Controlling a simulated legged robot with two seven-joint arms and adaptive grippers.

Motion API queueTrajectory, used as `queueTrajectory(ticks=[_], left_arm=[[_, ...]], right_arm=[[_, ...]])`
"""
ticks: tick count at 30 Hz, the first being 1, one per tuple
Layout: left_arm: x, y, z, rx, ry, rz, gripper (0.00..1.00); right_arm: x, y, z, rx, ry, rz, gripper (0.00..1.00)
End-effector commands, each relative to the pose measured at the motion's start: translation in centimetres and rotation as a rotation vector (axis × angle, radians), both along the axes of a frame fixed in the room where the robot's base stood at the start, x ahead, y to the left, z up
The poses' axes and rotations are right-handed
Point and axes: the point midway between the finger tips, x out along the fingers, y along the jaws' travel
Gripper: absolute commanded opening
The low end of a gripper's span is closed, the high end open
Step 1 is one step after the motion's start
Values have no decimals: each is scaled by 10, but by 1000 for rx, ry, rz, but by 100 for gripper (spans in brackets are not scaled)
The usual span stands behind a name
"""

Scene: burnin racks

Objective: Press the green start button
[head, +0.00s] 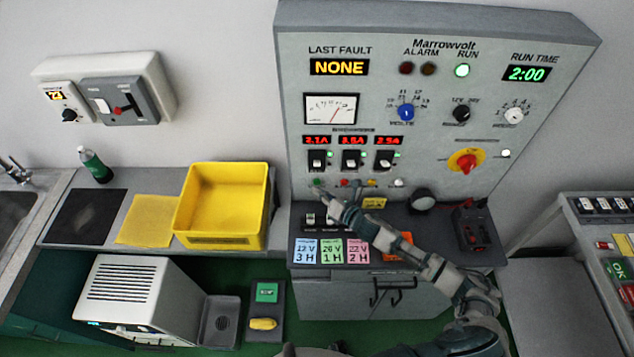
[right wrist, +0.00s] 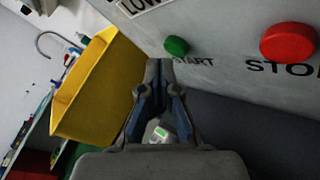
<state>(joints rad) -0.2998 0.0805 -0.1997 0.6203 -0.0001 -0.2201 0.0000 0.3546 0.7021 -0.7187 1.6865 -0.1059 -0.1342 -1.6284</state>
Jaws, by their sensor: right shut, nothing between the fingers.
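The green start button (right wrist: 176,46) sits on the grey panel face above the word START in the right wrist view. In the head view it is a small green dot (head: 316,183) at the panel's lower left. My right gripper (head: 324,194) reaches to the panel there, fingers together and empty. In the right wrist view its fingertips (right wrist: 160,66) lie just below and left of the button in the picture; I cannot tell whether they touch it. The red stop button (right wrist: 288,43) is to the right. My left gripper is not in view.
The grey panel (head: 420,25) shows a lit RUN lamp (head: 462,70) and RUN TIME 2:00. Switches and a red-yellow knob (head: 466,161) are above and right of my gripper. A yellow bin (head: 186,215) stands left. Coloured cards (head: 331,251) lie on the ledge below.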

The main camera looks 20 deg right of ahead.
Motion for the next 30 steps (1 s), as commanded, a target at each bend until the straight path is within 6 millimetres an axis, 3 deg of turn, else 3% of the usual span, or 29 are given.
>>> queueTrajectory(ticks=[11, 24, 30], left_arm=[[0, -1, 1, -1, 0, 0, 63], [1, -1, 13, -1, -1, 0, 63], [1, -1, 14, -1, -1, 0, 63]], right_arm=[[-3, 1, 0, 0, 0, 0, 0], [-42, 12, 0, 0, 2, 1, 0], [-50, 14, 0, 0, 0, 0, 0]])
